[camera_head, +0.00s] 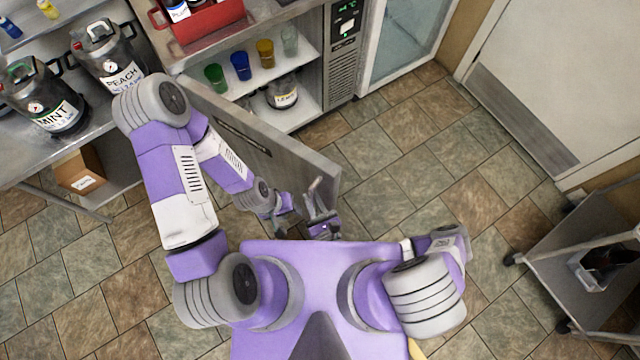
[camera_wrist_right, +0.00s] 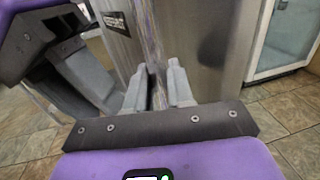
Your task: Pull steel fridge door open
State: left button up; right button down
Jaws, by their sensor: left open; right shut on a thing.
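The steel fridge door (camera_head: 275,150) stands swung out from the fridge, its inner shelves exposed (camera_head: 268,75). A dark slot-like strip (camera_head: 242,133) shows on its outer face. My right gripper (camera_head: 320,208) is at the door's free edge, low and near my body. In the right wrist view its two grey fingers (camera_wrist_right: 158,92) are shut on the door's edge, one on each side. My left gripper (camera_head: 282,208) is open and low on the outer side of the door. It also shows at the left of the right wrist view (camera_wrist_right: 95,80), close beside the door.
Green (camera_head: 215,77), blue (camera_head: 241,66) and yellow (camera_head: 265,53) cups and a jar (camera_head: 282,93) stand on the fridge shelves. A cart (camera_head: 560,265) is at the right. Tiled floor right of the door is clear.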

pick_arm(q)
jog(key=shift+s+f, duration=0.35)
jog(key=shift+s, duration=0.1)
pick_arm(e)
jog(key=shift+s+a+r, duration=0.2)
jog(key=shift+s+a, duration=0.1)
jog(key=shift+a, duration=0.3)
